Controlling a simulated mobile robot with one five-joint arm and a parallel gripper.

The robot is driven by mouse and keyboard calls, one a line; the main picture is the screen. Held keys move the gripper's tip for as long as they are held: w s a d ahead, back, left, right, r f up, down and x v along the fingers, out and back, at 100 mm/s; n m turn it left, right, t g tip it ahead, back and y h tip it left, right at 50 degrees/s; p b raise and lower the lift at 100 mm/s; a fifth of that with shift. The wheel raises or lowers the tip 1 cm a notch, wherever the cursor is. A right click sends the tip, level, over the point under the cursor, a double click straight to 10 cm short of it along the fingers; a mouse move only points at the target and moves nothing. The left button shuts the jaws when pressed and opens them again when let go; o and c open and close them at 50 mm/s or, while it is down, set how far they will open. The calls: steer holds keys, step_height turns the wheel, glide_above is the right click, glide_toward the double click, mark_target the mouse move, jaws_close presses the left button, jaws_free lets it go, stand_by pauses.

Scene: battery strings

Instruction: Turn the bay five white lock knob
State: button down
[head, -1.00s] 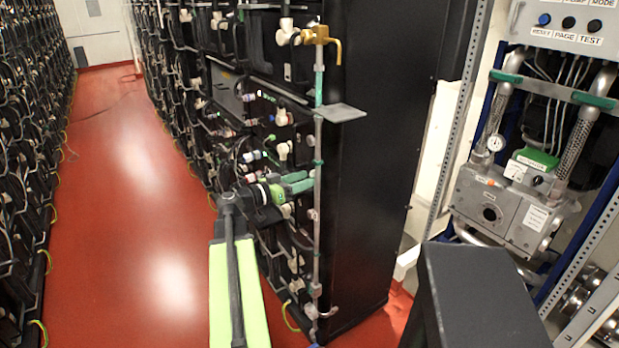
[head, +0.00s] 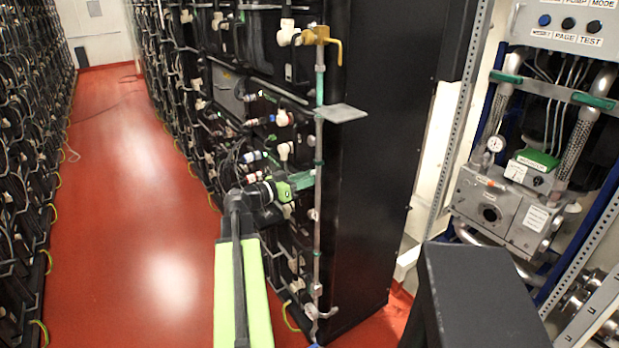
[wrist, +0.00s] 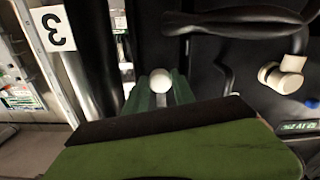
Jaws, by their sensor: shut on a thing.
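A round white knob (wrist: 161,80) sits between the two green fingers of my gripper (wrist: 161,92) in the wrist view. The fingers are closed on it, one on each side, and a black panel lies behind it. In the head view my gripper (head: 301,181) reaches against the front of the black battery rack (head: 365,150), near its end. The knob itself is hidden there by the gripper. I cannot read a bay five mark; a white tag (wrist: 53,29) in the wrist view bears a turned figure that looks like 3.
A cream fitting (wrist: 281,73) with a black hose stands right of the knob. In the head view a grey vertical pipe (head: 318,240) and a small grey shelf (head: 341,113) are close to my gripper.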

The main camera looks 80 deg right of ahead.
steer(key=shift+n, duration=0.3)
steer(key=shift+a+n, duration=0.15)
steer(key=shift+n, duration=8.45)
steer(key=c, duration=1.1)
jaws_free()
steer(key=shift+o, duration=0.2)
steer(key=v, duration=1.7)
